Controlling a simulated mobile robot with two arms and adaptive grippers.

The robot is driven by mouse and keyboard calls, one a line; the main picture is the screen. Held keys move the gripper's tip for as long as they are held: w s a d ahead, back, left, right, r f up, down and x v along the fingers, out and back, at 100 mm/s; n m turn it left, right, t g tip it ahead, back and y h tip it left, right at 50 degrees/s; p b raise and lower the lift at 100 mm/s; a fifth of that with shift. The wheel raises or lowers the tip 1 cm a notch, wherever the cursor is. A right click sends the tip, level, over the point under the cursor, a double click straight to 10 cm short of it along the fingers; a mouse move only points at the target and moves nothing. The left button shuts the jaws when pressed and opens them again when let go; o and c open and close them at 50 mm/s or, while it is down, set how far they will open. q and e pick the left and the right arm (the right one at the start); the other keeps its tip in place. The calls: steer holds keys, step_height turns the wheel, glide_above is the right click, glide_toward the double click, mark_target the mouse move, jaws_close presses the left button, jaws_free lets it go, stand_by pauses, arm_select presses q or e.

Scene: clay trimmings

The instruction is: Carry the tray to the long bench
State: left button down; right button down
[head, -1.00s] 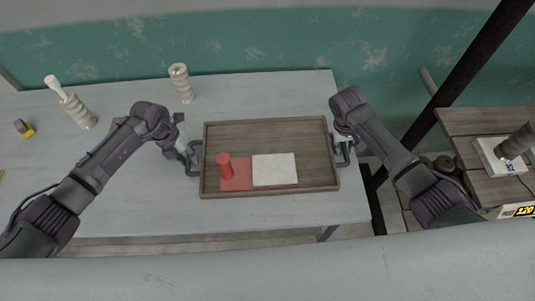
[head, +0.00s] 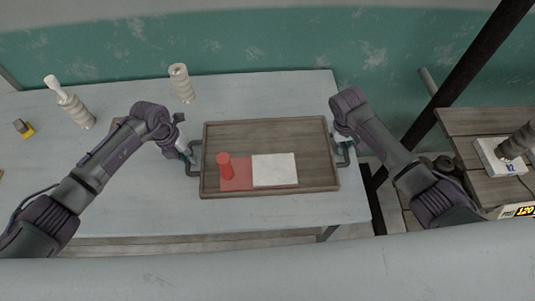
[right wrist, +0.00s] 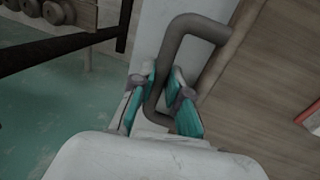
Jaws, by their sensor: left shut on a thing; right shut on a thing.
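The wooden tray (head: 268,132) lies flat on the pale bench, with a dark handle at each short end. A red cylinder (head: 225,167) stands on a red square (head: 238,180) in the tray, beside a white square (head: 274,169). My left gripper (head: 187,156) is shut on the tray's left handle (head: 193,166). My right gripper (head: 345,143) is shut on the right handle (head: 346,156). In the right wrist view the teal-padded fingers of that gripper (right wrist: 168,100) stand around the dark handle bar (right wrist: 172,55), next to the tray's wooden side (right wrist: 262,80).
The pale bench (head: 270,87) also holds two ridged pale pieces (head: 77,110) (head: 181,84) and a small yellow-and-dark item (head: 24,128). A dark post (head: 455,82) rises right of the bench. Beyond it a wooden table (head: 480,122) carries a white scale-like device (head: 497,158).

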arm_select(q)
steer(key=shift+r, duration=0.2)
arm_select(e)
steer(key=shift+w+r, duration=0.1)
steer(key=shift+r, duration=0.1)
